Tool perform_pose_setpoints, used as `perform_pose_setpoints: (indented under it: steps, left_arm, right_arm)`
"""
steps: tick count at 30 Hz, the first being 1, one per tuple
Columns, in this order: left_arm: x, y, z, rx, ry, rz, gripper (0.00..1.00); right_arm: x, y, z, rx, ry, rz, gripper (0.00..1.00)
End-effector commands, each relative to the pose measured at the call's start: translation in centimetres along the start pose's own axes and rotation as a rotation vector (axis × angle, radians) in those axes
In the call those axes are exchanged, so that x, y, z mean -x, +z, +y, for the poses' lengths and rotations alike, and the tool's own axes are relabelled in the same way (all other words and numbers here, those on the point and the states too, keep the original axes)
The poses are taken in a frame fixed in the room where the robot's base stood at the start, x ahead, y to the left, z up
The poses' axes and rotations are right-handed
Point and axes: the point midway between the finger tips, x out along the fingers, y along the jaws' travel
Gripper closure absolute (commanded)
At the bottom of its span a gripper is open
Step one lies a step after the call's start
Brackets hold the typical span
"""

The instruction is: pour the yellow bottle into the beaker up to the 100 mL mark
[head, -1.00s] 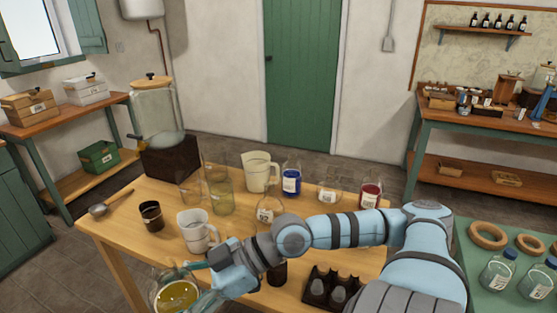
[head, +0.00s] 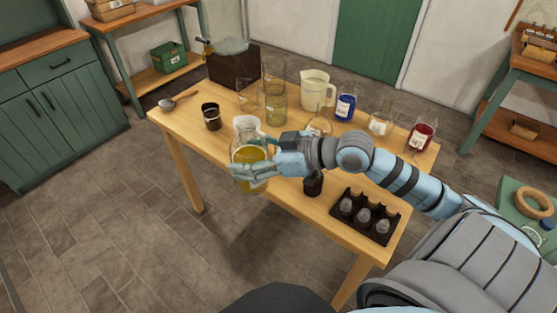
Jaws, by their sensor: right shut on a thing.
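My right gripper (head: 262,168) is shut on the yellow bottle (head: 250,181), a clear glass vessel with yellow liquid. It holds the bottle in front of the table's front edge, overlapping the white jug in the head view. The bottle looks about upright; its top is hard to make out against the jug. Two clear glass vessels stand farther back: one at the left (head: 246,98) and one with a yellowish-green tint (head: 277,104). I cannot tell which is the beaker, and no 100 mL mark is readable. My left gripper is not in view.
The wooden table (head: 185,122) also carries a white jug (head: 246,126), a cream pitcher (head: 316,91), a dark cup (head: 211,116), a ladle (head: 178,101), a blue bottle (head: 345,108), a red bottle (head: 420,137) and a dark rack (head: 345,226) of small bottles. The table's left end has free room.

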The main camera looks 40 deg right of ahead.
Motion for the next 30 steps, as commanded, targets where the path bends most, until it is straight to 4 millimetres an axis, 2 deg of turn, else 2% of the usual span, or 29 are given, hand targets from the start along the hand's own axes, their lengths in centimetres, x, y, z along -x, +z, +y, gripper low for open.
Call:
perform_pose_setpoints:
  steps: [2,7,11,15,22,27,30]
  left_arm:
    - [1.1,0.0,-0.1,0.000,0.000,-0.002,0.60]
    - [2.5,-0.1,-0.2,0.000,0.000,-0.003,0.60]
    - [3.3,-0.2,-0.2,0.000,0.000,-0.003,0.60]
    - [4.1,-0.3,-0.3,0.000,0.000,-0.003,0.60]
    - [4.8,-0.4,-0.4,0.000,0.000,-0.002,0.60]
    - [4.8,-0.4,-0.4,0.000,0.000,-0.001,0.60]
    - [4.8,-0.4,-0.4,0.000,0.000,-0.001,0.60]
  right_arm:
    - [-0.5,-0.3,2.1,-0.040,0.076,0.011,0.93]
    - [-1.9,1.6,6.8,-0.130,0.255,0.016,0.93]
    - [-2.8,4.2,9.6,-0.193,0.388,0.011,0.93]
    - [-3.6,7.9,11.7,-0.248,0.519,-0.003,0.93]
    - [-4.4,13.8,12.7,-0.296,0.669,-0.025,0.93]
    - [-4.5,16.0,12.8,-0.309,0.717,-0.027,0.93]
    - [-4.4,16.4,12.9,-0.315,0.734,-0.026,0.93]
